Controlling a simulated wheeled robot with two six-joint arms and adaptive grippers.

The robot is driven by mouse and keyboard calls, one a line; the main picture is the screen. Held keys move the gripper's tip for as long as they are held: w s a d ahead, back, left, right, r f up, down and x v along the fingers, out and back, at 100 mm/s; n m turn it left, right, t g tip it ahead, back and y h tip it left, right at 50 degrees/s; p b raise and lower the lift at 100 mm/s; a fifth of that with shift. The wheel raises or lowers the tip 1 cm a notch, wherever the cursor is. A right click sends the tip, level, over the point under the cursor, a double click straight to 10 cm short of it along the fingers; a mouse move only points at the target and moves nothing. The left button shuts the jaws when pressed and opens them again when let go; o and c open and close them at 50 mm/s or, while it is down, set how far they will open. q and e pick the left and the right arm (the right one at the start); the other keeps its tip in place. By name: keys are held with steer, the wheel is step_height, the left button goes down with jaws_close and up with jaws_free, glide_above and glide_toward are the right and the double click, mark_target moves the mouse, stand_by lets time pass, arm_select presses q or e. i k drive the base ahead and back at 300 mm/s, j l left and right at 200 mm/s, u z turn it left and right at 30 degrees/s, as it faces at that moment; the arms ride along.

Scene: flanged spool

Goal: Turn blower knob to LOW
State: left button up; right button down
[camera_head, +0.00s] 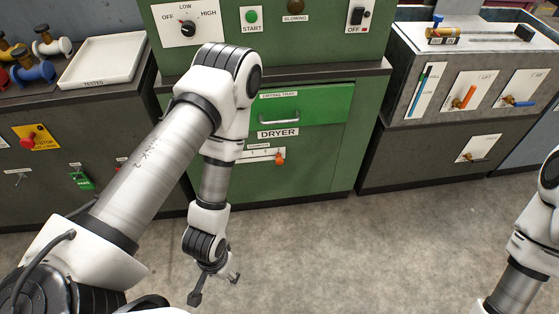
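The blower knob (187,28) is a small black dial on a white plate on the upper green panel. Its plate reads OFF at left, LOW at the top and HIGH at right. The dial is too small for me to tell its pointer's setting for sure. My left gripper (216,287) hangs low over the floor in front of the dryer, far below the knob. Its fingers are spread and empty. My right arm shows at the right edge, but its gripper is out of view.
The green dryer has a START button (252,16), a black OFF switch (357,16), a drawer (300,107) and an orange slider (280,158). A white tray (103,55) and spools (50,45) sit at left. A grey lever cabinet (410,150) stands right. The floor is clear.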

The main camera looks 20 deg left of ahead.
mark_target(187, 27)
steer(key=u, duration=1.3)
